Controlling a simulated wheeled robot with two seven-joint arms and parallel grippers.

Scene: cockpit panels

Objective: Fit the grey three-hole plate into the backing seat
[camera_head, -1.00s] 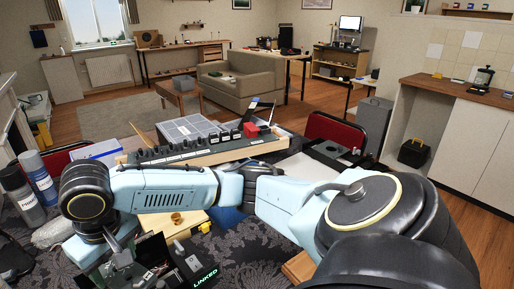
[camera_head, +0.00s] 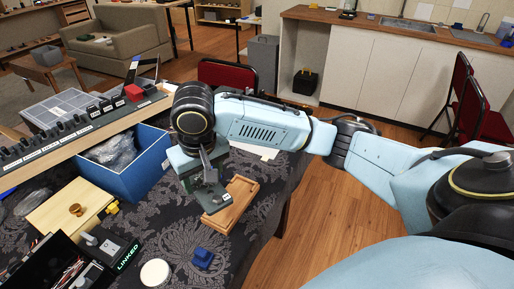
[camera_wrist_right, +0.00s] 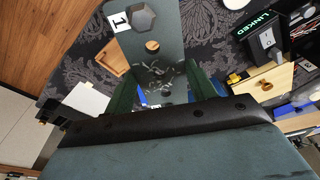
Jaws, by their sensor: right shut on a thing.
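My right gripper (camera_head: 207,185) hangs over the table near its right edge, fingers down. It is shut on a dark grey plate (camera_head: 211,201), which carries a white label "1". In the right wrist view the plate (camera_wrist_right: 172,25) reaches out beyond the fingers (camera_wrist_right: 165,88). I cannot tell whether this tray is the backing seat. My left gripper is out of view.
A blue bin (camera_head: 150,165) stands left of the gripper, with a long labelled rack (camera_head: 75,132) behind. A wooden box with a knob (camera_head: 62,212), a "LINKED" device (camera_head: 108,248), a blue block (camera_head: 203,258) and a white disc (camera_head: 155,272) are on the patterned cloth. Floor lies beyond the right edge.

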